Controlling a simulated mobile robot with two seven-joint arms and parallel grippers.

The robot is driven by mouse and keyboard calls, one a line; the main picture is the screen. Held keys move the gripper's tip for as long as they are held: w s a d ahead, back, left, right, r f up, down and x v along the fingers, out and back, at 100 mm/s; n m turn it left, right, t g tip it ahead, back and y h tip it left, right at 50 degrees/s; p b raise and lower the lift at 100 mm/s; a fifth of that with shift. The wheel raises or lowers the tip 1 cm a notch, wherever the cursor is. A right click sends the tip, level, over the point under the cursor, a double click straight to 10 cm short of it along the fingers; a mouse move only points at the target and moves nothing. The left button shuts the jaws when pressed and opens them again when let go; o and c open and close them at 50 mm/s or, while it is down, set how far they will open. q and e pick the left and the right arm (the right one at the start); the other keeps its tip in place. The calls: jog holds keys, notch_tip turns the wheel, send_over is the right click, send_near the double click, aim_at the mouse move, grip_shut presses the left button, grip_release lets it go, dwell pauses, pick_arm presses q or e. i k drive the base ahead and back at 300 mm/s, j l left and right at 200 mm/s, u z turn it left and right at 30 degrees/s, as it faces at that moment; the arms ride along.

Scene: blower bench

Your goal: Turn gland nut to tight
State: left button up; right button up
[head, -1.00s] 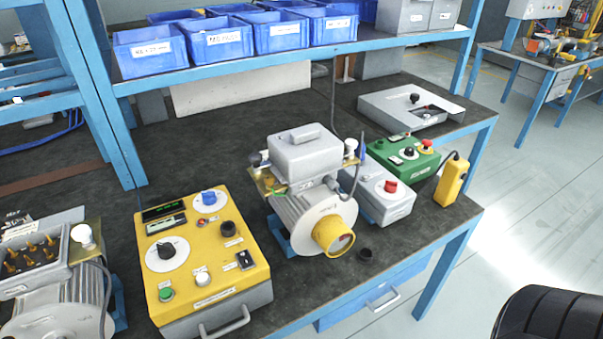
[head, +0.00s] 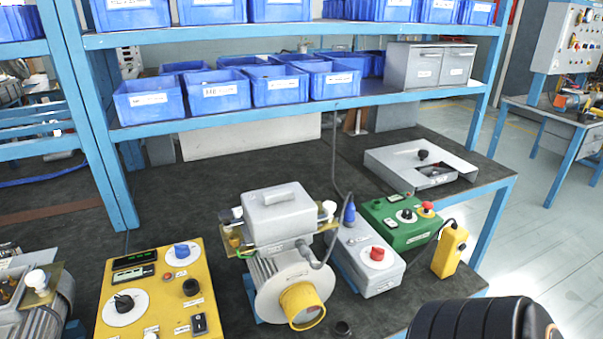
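A grey motor (head: 285,282) with a yellow shaft cover (head: 303,304) stands on the dark bench. A light grey terminal box (head: 279,222) sits on top of it. A grey cable gland (head: 305,250) shows at the box's right lower side, with a dark cable curving up from it. The gland nut is too small to tell its tightness. White and dark round fittings flank the box. Neither gripper is in view. A black ribbed part at the lower right seems to be of my own arm.
A yellow control box (head: 150,293) stands left of the motor. A grey box with a red knob (head: 367,262), a green box (head: 402,220) and a yellow pendant (head: 450,252) stand to its right. Blue bins (head: 220,91) fill the shelf above.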

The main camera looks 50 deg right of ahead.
aim_at(303, 250)
jog(key=k+l+u, duration=0.25)
jog(key=l, duration=0.15)
jog(key=k+l+u, duration=0.4)
jog(key=k+l, duration=0.15)
jog(key=k+l+u, duration=0.1)
jog(key=k+l, duration=0.15)
jog(key=l, duration=0.25)
